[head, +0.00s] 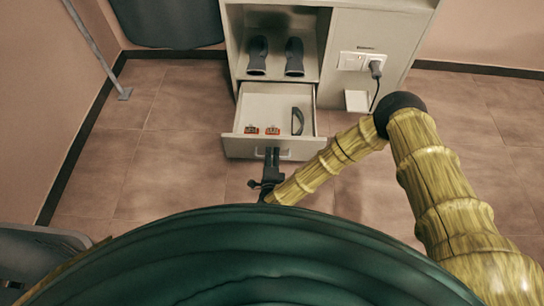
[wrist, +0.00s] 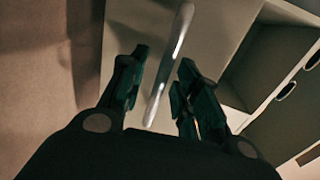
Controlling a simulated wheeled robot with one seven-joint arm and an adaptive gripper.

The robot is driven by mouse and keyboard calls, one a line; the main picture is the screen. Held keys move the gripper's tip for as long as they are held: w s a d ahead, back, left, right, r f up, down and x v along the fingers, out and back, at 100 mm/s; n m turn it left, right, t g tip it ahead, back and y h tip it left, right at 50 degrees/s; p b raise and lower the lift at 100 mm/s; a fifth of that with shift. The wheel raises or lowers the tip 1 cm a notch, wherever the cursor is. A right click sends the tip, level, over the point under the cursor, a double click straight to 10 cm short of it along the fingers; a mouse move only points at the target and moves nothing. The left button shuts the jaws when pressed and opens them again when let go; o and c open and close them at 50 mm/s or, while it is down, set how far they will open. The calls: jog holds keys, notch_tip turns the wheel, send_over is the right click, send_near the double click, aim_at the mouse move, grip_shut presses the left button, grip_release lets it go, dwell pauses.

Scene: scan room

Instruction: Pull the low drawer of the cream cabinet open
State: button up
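The cream cabinet (head: 385,28) stands ahead in the head view. Its low drawer (head: 272,104) is pulled out, so its inside and contents show. The drawer's pale bar handle (head: 288,154) is on its front face, and it also shows in the wrist view (wrist: 169,64). My gripper (head: 272,154) is at the drawer front by the handle. In the wrist view my gripper (wrist: 160,80) has its two dark fingers apart, with the handle in the gap between them and space visible on both sides. I cannot tell whether either finger touches it.
Two small red-labelled items (head: 262,130) and a dark curved item (head: 297,121) lie in the drawer. Two dark shoe-like objects (head: 276,58) stand on the shelf above. A socket panel (head: 358,62) with a plugged cable is at right. The tiled floor (head: 185,130) left of the drawer is clear.

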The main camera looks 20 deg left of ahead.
jog(key=v, duration=0.7)
jog(key=shift+s, duration=0.25)
dwell(0.5)
jog(key=s+d+f+n+g, duration=0.2)
jog(key=s+d+n+g, duration=0.25)
jog(key=d, duration=0.45)
jog(key=s+d+f+n+g, duration=0.35)
jog(key=d+n, duration=0.25)
jog(key=d, duration=0.3)
jog(key=s+d+r+n+g+h, duration=0.2)
jog(key=s+d+r+g, duration=0.2)
jog(key=s+d, duration=0.45)
jog(key=s+d+r+n+g+h, duration=0.25)
jog(key=s+d, duration=0.35)
jog(key=d, duration=0.5)
notch_tip(320, 180, up, 39)
jog(key=p, duration=3.8)
jog(key=shift+s+g+y, duration=0.35)
jog(key=shift+s, duration=0.05)
